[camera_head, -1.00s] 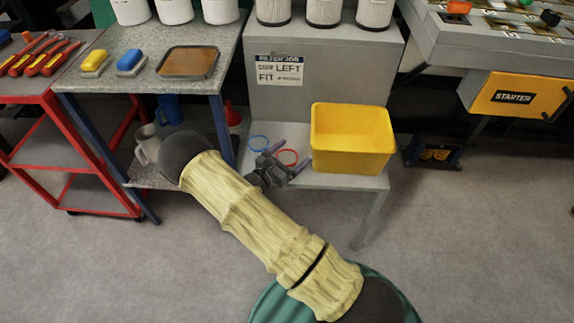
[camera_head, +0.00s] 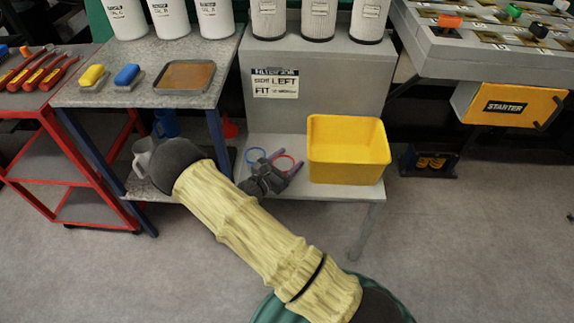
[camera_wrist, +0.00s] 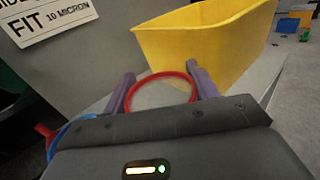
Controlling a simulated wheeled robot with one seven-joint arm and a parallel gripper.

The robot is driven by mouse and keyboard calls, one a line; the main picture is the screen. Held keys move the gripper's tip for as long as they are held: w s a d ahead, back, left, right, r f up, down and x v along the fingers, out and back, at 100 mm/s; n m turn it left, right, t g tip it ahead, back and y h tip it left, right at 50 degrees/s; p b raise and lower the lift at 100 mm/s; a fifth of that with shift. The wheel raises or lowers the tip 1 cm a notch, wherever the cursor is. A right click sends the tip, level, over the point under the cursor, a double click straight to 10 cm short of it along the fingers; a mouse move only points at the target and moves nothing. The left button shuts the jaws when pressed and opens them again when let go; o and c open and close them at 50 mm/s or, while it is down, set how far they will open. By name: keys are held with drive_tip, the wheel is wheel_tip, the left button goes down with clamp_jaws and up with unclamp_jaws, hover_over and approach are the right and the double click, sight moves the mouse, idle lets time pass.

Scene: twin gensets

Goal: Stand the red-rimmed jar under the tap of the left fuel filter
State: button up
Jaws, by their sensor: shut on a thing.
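The red-rimmed jar (camera_head: 285,156) shows mainly as a red ring beside the yellow bin. In the wrist view its red rim (camera_wrist: 160,76) is between the two purple fingers. My gripper (camera_head: 281,163) is shut on the jar; it also shows in the wrist view (camera_wrist: 162,88). The jar's body is mostly hidden, and I cannot tell whether its base touches the grey bench (camera_head: 330,191). A blue-rimmed jar (camera_head: 256,150) stands just left of it. I see no tap or fuel filter housing that I can identify as the left one.
A yellow bin (camera_head: 347,160) stands close right of the jar. A grey cabinet (camera_head: 330,95) with a sign and filter canisters rises behind. The stone-topped table (camera_head: 140,96) and red cart (camera_head: 65,155) are at left. Floor in front is clear.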

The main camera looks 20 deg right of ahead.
wheel_tip(320, 180, up, 7)
drive_tip(key=p, duration=0.1)
drive_tip(key=shift+r+p, duration=0.15)
drive_tip(key=shift+p, duration=0.25)
drive_tip(key=f+n+t+y, duration=0.1)
drive_tip(key=n+t+y, duration=0.1)
drive_tip(key=y, duration=0.1)
drive_tip(key=a+f+n+t+y, duration=0.1)
drive_tip(key=n+t+y, duration=0.1)
drive_tip(key=n+y, duration=0.1)
drive_tip(key=s+f+n+t+y, duration=0.1)
drive_tip(key=n+t+y, duration=0.2)
drive_tip(key=shift+a+y, duration=0.25)
drive_tip(key=shift+y, duration=0.15)
